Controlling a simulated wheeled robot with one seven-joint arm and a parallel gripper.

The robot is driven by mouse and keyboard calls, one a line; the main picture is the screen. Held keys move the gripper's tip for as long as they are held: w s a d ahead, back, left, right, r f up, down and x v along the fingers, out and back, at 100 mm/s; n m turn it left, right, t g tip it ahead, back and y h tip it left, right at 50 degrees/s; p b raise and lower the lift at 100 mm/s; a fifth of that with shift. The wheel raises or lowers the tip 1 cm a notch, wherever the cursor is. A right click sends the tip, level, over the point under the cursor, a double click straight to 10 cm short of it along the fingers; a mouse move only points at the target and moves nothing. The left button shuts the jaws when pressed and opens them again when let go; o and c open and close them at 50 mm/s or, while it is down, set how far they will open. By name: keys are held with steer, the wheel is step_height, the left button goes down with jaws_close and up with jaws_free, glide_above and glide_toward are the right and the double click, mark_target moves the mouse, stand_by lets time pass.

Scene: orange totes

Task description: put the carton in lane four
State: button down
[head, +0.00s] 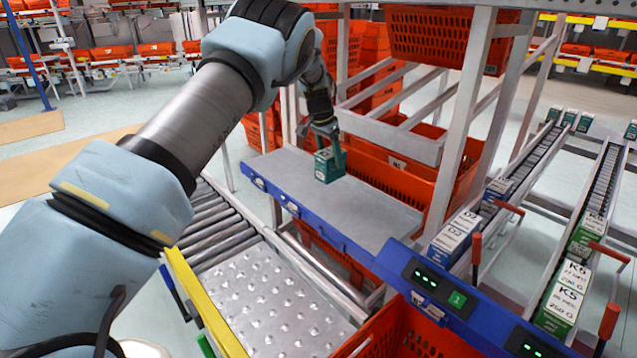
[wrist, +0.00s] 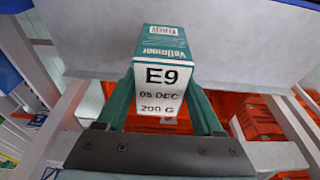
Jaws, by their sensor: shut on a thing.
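The carton (head: 326,168) is a small teal box over the far part of the grey shelf with a blue front edge (head: 385,209). In the wrist view the carton (wrist: 163,88) shows a white face reading E9, 05 DEC, 200 G, and a teal top reading Vellmoor. My gripper (head: 329,142) is shut on it, with one teal finger at each side. I cannot tell whether its base touches the shelf. No lane marked four can be read; a green panel on the blue rail reads 1 (head: 457,299).
Two sloping roller lanes stand at right, one with D2 cartons (head: 455,236) and one with K5 cartons (head: 566,290). Red-handled levers (head: 476,249) rise beside them. White frame posts (head: 466,120) and orange totes (head: 440,40) stand behind the shelf. The shelf's right part is bare.

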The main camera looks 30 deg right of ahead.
mark_target(323, 154)
step_height(323, 154, down, 9)
steer(key=p, duration=0.3)
steer(key=shift+f, duration=0.1)
steer(key=shift+f, duration=0.1)
steer(key=shift+c, duration=0.2)
jaws_free()
steer(key=b+v, duration=0.3)
steer(key=v, duration=0.9)
steer(key=shift+b, duration=0.3)
